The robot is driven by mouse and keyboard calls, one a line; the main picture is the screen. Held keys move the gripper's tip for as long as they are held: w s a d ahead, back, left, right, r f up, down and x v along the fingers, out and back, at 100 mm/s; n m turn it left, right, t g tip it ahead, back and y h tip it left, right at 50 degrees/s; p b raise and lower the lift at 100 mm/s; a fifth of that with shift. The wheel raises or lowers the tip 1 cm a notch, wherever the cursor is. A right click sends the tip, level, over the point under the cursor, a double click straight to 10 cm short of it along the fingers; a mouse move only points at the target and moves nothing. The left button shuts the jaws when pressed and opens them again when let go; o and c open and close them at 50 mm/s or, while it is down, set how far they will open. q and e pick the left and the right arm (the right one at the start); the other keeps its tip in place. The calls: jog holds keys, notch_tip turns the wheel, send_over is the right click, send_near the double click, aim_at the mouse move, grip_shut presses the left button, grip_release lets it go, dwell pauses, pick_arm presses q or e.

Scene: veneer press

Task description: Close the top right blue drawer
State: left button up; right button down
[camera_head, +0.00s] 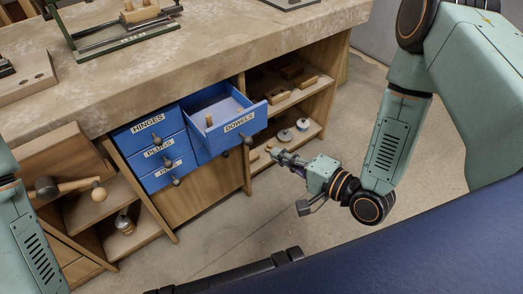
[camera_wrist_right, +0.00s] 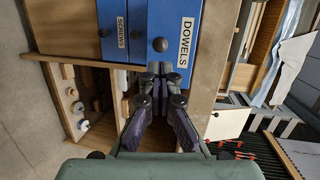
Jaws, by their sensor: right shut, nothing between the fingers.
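The top right blue drawer (camera_head: 239,123), labelled DOWELS, is pulled out of the cabinet, and its inside with an upright wooden dowel is visible. Its front with a round dark knob also shows in the right wrist view (camera_wrist_right: 172,30). My right gripper (camera_head: 275,155) is shut and empty. It is in front of the open drawer, a little below and to the right of its front, apart from it in the head view. In the right wrist view the closed fingers (camera_wrist_right: 160,85) point toward the drawer front. My left arm shows at the left edge; its gripper is out of view.
The left column of blue drawers, HINGES (camera_head: 147,127) on top, is shut. A worn workbench top (camera_head: 200,60) lies above. Open shelves (camera_head: 290,98) with wooden pieces are at the right, and a mallet (camera_head: 70,187) is at the left. Floor in front is clear.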

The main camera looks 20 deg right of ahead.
aim_at(252, 143)
pick_arm(q)
jog(key=shift+f+b, duration=1.15)
jog(key=shift+f, duration=0.2)
pick_arm(e)
jog(key=shift+x, duration=3.2)
jog(key=shift+a, duration=0.1)
